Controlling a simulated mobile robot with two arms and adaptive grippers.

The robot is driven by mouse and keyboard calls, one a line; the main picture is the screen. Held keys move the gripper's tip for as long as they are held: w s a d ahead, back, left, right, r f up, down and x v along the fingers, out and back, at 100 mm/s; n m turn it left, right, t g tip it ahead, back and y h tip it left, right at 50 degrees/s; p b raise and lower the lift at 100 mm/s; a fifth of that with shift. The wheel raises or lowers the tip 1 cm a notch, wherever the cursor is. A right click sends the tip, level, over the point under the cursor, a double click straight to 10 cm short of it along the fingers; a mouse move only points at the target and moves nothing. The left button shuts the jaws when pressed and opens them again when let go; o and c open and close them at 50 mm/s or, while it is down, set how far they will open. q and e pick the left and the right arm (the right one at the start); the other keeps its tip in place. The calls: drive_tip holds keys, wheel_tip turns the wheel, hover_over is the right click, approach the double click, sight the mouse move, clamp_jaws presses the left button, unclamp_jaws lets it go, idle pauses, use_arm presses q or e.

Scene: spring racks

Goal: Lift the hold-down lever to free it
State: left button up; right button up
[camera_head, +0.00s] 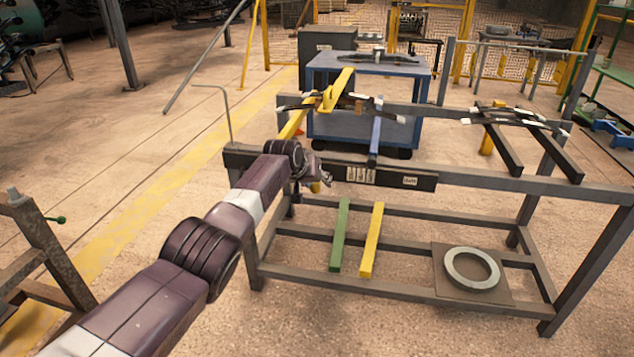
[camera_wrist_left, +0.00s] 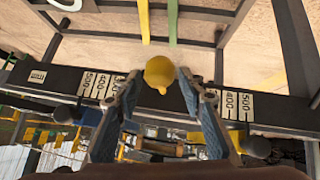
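A round yellow knob (camera_wrist_left: 160,72), which looks like the end of the hold-down lever, sits between the fingertips of my left gripper (camera_wrist_left: 158,78) in the left wrist view. The fingers are open, with a small gap on each side of the knob. In the head view my left gripper (camera_head: 320,178) is at the left part of the rack's front rail (camera_head: 400,180). A bit of yellow (camera_head: 315,187) shows just below it there. The rest of the lever is mostly hidden by the gripper and arm. My right gripper is not in view.
The rail carries white number labels (camera_head: 361,175). Yellow (camera_head: 338,90), blue (camera_head: 376,138) and dark bars lie across the rack top. Green (camera_head: 341,235) and yellow (camera_head: 371,240) bars and a grey ring (camera_head: 472,268) are below. A blue cart (camera_head: 410,70) stands behind.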

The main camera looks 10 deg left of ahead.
use_arm(q)
drive_tip(key=shift+s, duration=0.15)
drive_tip(key=v, duration=1.1)
drive_tip(key=shift+s+r, duration=0.25)
drive_tip(key=shift+r, duration=0.05)
idle(0.4)
